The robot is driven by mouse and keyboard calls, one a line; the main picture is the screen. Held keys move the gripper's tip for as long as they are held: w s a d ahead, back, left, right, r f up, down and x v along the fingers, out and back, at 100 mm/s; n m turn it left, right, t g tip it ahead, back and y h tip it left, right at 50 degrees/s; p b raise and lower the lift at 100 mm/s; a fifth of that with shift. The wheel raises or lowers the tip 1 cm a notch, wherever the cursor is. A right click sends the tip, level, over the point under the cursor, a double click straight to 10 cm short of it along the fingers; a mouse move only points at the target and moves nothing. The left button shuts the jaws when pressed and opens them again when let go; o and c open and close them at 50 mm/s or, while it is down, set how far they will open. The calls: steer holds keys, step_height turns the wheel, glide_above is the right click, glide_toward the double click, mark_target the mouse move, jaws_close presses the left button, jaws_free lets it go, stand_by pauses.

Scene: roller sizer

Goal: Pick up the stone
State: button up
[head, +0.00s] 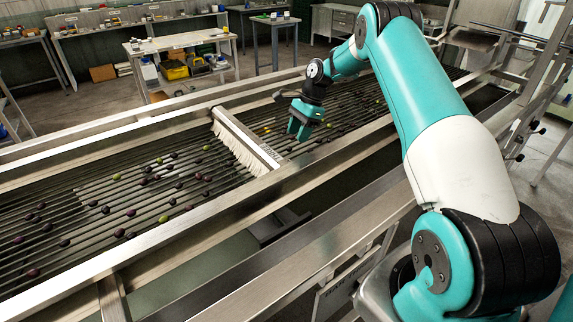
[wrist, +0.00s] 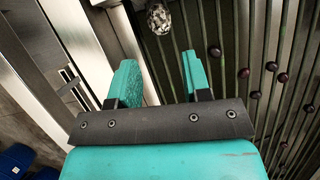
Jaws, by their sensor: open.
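The stone lies beyond the fingertips, roughly in line with the gap. In the head view my gripper (head: 300,131) points down over the roller bed, just right of the white brush bar. I cannot make out the stone in the head view.
The roller bed (head: 115,205) carries many scattered dark and green olives (wrist: 243,73). A brush bar (head: 245,141) crosses the bed left of my gripper. Metal rails (head: 335,150) edge the bed. Workbenches (head: 178,42) with tools and boxes stand behind, across open floor.

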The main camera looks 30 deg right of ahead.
mark_target(288, 160)
steer(key=p+x, duration=0.1)
steer(key=x, duration=0.4)
steer(key=p+x, duration=0.4)
steer(key=shift+s+a+f, duration=0.1)
steer(key=shift+a+f, duration=0.05)
steer(key=shift+a, duration=0.25)
steer(key=shift+f, duration=0.35)
steer(key=c, duration=0.6)
